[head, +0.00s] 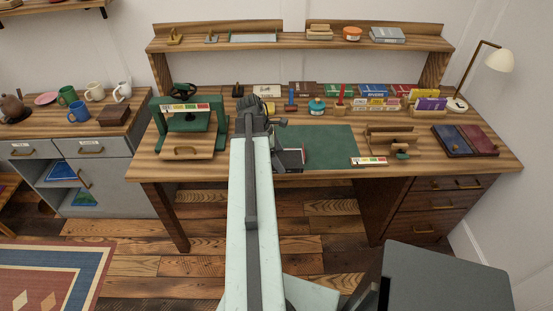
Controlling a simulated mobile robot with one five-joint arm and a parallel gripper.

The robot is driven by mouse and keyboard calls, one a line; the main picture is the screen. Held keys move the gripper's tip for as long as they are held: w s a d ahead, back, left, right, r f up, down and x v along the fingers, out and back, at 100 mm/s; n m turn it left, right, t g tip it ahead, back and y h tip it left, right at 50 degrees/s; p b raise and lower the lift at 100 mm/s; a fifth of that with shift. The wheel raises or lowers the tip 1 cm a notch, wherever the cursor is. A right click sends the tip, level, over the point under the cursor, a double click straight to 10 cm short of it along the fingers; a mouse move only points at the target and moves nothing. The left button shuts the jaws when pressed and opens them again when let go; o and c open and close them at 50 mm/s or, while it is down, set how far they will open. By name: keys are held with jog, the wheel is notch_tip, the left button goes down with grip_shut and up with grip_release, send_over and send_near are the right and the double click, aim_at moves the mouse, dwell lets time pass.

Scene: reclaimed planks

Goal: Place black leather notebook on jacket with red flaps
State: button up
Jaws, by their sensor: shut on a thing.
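My gripper (258,118) is over the middle of the desk, at the far end of my pale green arm. Its fingertips are mostly hidden behind the arm and wrist. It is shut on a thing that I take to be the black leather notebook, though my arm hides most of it. A small dark and pale flat piece with a red edge (291,159) shows just right of my arm, at the left of the green mat. It may be part of the jacket with red flaps; I cannot tell whether the notebook touches it.
The green mat (330,146) is mostly bare. A green press (190,125) stands on its left. Wooden stands (390,142) and a red and blue panelled board (465,140) are on its right. Books and jars line the desk's back. A dark chair (440,275) is in front.

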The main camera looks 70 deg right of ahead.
aim_at(286, 165)
jog(key=s+f, duration=0.1)
jog(key=s+a+f+b, duration=0.1)
jog(key=s, duration=0.1)
jog(key=s+a+f+b, duration=0.1)
jog(key=shift+s+f, duration=0.15)
jog(key=shift+f, duration=0.1)
jog(key=shift+d+r, duration=0.15)
jog(key=shift+r, duration=0.1)
jog(key=w+d, duration=0.3)
jog(key=d, duration=0.1)
jog(key=w+d+f, duration=0.1)
jog(key=w+d, duration=0.2)
jog(key=d, duration=0.1)
jog(key=w+d+b, duration=0.1)
jog(key=w+d, duration=0.2)
jog(key=d, duration=0.1)
jog(key=shift+w+d+f, duration=0.1)
jog(key=shift+w+f, duration=0.05)
jog(key=shift+f, duration=0.05)
jog(key=f+b, duration=0.4)
jog(key=shift+w+d, duration=0.2)
jog(key=o, duration=1.6)
jog(key=shift+r, duration=0.1)
